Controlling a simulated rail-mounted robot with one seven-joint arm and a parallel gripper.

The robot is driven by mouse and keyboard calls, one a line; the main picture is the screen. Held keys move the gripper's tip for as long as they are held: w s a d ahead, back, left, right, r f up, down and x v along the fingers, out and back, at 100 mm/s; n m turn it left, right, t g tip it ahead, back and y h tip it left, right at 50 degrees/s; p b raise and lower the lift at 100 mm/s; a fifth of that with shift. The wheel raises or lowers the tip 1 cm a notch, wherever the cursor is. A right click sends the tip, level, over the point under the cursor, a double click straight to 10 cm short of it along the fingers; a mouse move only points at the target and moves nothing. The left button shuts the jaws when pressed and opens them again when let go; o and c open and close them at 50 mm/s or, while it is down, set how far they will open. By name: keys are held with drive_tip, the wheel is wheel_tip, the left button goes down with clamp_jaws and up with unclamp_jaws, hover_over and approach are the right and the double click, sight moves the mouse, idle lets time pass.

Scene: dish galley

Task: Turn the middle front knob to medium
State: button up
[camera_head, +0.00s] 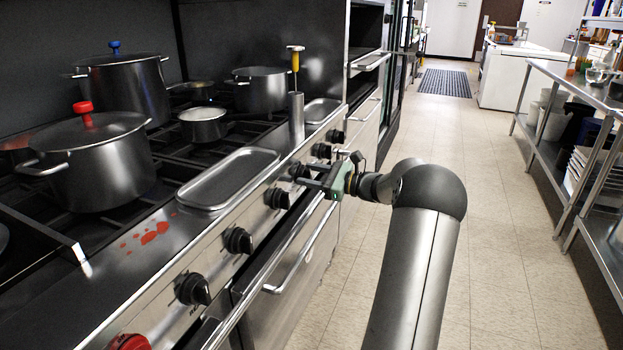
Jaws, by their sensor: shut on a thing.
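A row of black knobs runs along the stove's sloping front panel. My gripper (308,180), with a green body, reaches the panel from the right. Its fingers are shut on a black knob (297,169) around the middle to far part of the row. The fingers partly cover this knob, and its pointer is too small to read. Another black knob (276,198) sits just nearer, and a black knob (321,151) sits just beyond.
A steel rail (265,277) runs below the knobs. A red knob (129,341) is at the near end. A red-handled pot (95,165), a blue-handled pot (125,88) and a tray (228,178) stand on the stove. The tiled aisle (490,240) is clear.

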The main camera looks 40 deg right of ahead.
drive_tip(key=n+b, duration=0.1)
drive_tip(key=n, duration=0.1)
drive_tip(key=n+b, duration=0.3)
drive_tip(key=n, duration=0.1)
drive_tip(key=shift+s+a+f+b, duration=0.1)
drive_tip(key=shift+f+b, duration=0.25)
drive_tip(key=shift+b, duration=0.05)
drive_tip(key=n+b, duration=0.3)
drive_tip(key=shift+n, duration=0.4)
drive_tip(key=shift+n+b, duration=0.5)
drive_tip(key=shift+r, duration=0.1)
drive_tip(key=o, duration=1)
drive_tip(key=p+v, duration=0.4)
drive_tip(key=v, duration=1.3)
drive_tip(key=shift+s+r, duration=0.1)
drive_tip(key=shift+s, duration=0.1)
